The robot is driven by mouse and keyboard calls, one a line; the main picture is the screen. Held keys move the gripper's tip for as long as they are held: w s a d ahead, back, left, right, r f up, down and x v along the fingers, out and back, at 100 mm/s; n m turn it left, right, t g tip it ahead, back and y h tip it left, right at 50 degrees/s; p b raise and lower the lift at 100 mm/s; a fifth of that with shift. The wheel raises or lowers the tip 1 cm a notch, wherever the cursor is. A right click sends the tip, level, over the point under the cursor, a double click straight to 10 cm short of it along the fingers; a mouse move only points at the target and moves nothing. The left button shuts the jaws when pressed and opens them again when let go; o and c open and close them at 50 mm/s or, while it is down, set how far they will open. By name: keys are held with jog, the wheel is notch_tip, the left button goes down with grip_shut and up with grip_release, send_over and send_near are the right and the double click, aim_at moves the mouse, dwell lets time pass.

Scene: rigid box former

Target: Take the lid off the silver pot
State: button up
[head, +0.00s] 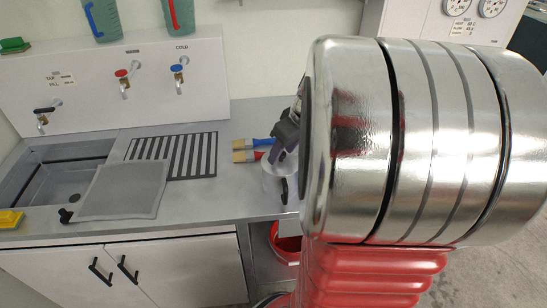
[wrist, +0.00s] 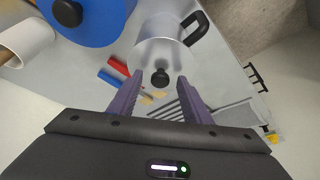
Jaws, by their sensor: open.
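The silver pot (head: 272,188) stands on the grey counter, partly hidden behind my arm in the head view. In the wrist view the pot (wrist: 160,27) has a black side handle (wrist: 197,28). Its lid (wrist: 150,55) is on it, with a round black knob (wrist: 160,77) on top. My gripper (wrist: 159,84) is open, one finger to each side of the knob in the wrist view. The knob appears between or just beyond the fingertips; I cannot tell the exact depth. In the head view my gripper (head: 283,145) is right above the pot.
Brushes with a blue (head: 262,142) and a red handle lie beside the pot. The wrist view shows a blue lidded vessel (wrist: 95,22) and a white roll (wrist: 28,42) close by. Left are a striped drain area (head: 180,150), a grey cloth (head: 125,190) and a sink (head: 65,180).

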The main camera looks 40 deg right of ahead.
aim_at(283, 154)
jog(key=shift+c, duration=0.6)
grip_shut()
jog(key=shift+r, duration=0.1)
notch_tip(283, 154, up, 10)
dwell(0.6)
dwell(0.4)
